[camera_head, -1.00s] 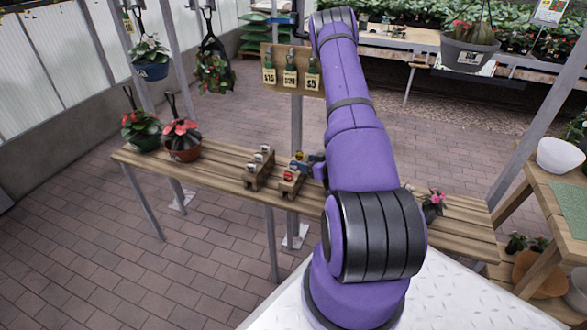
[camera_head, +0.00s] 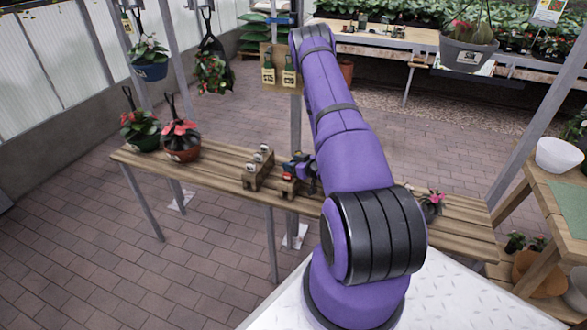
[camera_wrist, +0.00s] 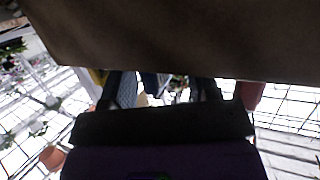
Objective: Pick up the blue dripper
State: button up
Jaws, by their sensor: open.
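My gripper (camera_head: 305,170) is at the small wooden racks on the long slatted table in the head view, close to the right-hand rack (camera_head: 288,188). In the wrist view my gripper (camera_wrist: 165,92) is open, with a dark finger on each side. A small blue shape, probably the blue dripper (camera_wrist: 152,82), shows between the fingers, partly hidden. I cannot tell whether a finger touches it. A yellow thing (camera_wrist: 97,76) lies outside the left finger and a red thing (camera_wrist: 252,93) outside the right one. In the head view my gripper hides most of this rack's contents.
A second small rack (camera_head: 258,170) with several little items stands just left. Potted plants (camera_head: 181,141) stand at the table's left end, and a pink-flowered pot (camera_head: 431,202) stands right of my arm. A brown surface fills the wrist view's top, close to my gripper.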

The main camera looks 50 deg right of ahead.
jog(key=c, duration=1)
jog(key=shift+r, duration=0.15)
